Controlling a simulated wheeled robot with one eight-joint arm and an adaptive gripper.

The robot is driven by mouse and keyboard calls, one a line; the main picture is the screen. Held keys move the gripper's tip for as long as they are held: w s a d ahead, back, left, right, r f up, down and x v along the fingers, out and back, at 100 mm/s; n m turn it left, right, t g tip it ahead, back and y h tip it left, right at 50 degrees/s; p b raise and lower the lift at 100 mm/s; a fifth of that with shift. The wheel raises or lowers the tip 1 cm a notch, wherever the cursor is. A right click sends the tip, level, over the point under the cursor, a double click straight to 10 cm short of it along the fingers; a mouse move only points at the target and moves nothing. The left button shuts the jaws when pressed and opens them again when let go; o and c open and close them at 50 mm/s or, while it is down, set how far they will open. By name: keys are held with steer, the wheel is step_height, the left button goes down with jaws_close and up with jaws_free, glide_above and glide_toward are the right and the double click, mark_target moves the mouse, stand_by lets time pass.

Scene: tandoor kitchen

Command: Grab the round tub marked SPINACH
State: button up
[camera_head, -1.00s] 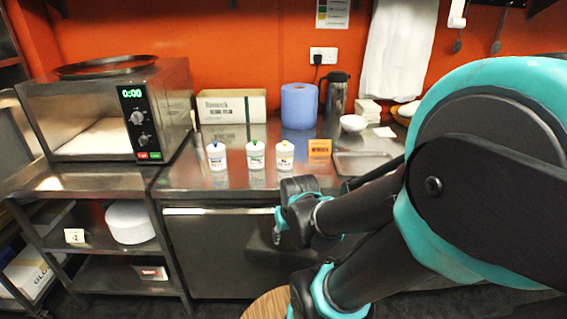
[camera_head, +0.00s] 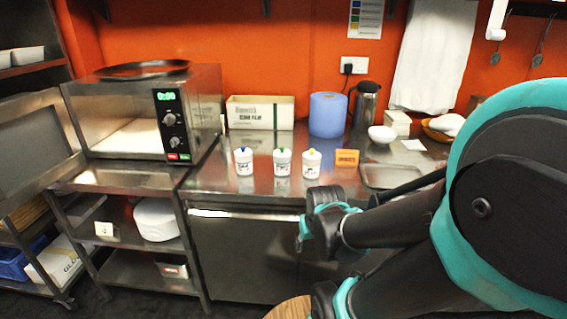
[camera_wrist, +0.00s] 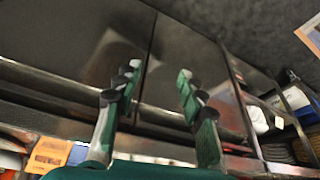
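Three small white round tubs stand upright in a row on the steel counter: one with a blue top (camera_head: 244,163), one with a green top (camera_head: 282,164) and one with a yellow top (camera_head: 312,165). Their labels are too small to read, so I cannot tell which is marked SPINACH. My gripper shows in the wrist view (camera_wrist: 158,78) with its two fingers spread apart and nothing between them. In the head view it is in front of the counter, below and right of the tubs, partly hidden by my arm. No tub is clearly visible in the wrist view.
A microwave (camera_head: 140,120) stands left of the tubs. Behind them are a cardboard box (camera_head: 260,113) and a blue roll (camera_head: 327,115). An orange sign (camera_head: 347,158), a steel tray (camera_head: 385,183) and a white bowl (camera_head: 382,134) are to the right. The counter's front edge lies between gripper and tubs.

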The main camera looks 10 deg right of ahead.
mark_target(282, 163)
steer(key=shift+o, duration=0.2)
steer(key=shift+o, duration=1.2)
steer(key=shift+w+r, duration=0.15)
steer(key=shift+w, duration=0.05)
steer(key=o, duration=0.7)
steer(key=w+r, duration=0.2)
steer(key=w, duration=0.1)
steer(key=w+r+n+y, duration=0.1)
steer(key=w+r, duration=0.2)
steer(key=w, duration=0.1)
steer(key=w+r+n, duration=0.1)
steer(key=w+r, duration=0.2)
steer(key=shift+w, duration=0.3)
steer(key=shift+o, duration=0.2)
steer(key=w+d+r+n+t+y, duration=0.1)
steer(key=w+d+r+n+y, duration=0.1)
steer(key=w+r, duration=1.2)
steer(key=shift+w+d+n, duration=0.4)
steer(key=shift+w+n, duration=0.15)
steer(key=shift+n, duration=0.35)
steer(key=shift+t, duration=0.3)
steer(key=x, duration=1.7)
steer(key=shift+w+a+r, duration=0.2)
steer(key=shift+w+a, duration=0.05)
